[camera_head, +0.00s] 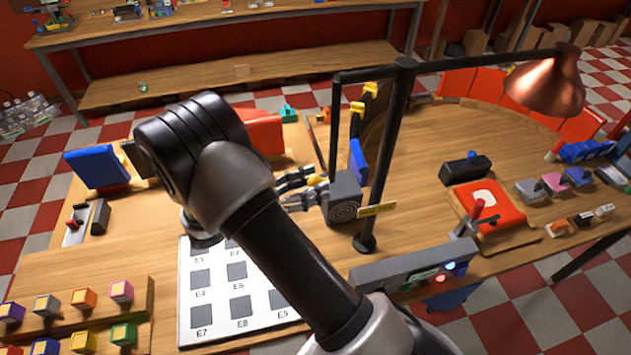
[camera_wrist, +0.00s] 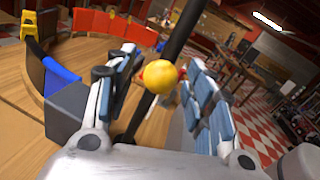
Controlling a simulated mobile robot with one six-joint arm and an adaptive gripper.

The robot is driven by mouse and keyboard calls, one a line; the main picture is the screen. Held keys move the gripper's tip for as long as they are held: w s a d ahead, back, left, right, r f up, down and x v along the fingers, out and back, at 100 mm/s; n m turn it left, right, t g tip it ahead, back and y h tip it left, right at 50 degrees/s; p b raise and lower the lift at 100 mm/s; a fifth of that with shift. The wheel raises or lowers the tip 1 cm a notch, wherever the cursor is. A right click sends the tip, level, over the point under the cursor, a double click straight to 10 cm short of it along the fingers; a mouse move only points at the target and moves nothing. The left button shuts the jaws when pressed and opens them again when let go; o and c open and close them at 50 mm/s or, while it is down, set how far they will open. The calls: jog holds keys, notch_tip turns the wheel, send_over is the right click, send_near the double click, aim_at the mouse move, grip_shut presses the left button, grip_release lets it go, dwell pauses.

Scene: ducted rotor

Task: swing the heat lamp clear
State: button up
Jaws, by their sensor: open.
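The heat lamp has a copper shade (camera_head: 548,85) at the end of a black horizontal arm (camera_head: 480,60), over the right part of the table. The arm crosses the top of a black upright post (camera_head: 390,150) and continues left to a thin bar that hangs down. A yellow ball knob (camera_head: 315,180) shows near the bar's lower end. My gripper (camera_head: 302,190) is open beside the knob. In the wrist view the yellow knob (camera_wrist: 160,76) appears between my two open fingers, with the black post (camera_wrist: 185,28) behind. I cannot tell whether the fingers touch it.
A grey block (camera_head: 344,197) with a round pattern stands just right of my gripper. A red pad (camera_head: 490,208) with a white disc lies below the shade. A grey button panel (camera_head: 415,275) is at the front edge. A white lettered board (camera_head: 200,305) lies under my arm.

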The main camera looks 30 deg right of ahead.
jog(key=shift+d, duration=0.6)
jog(key=shift+c, duration=0.6)
grip_shut()
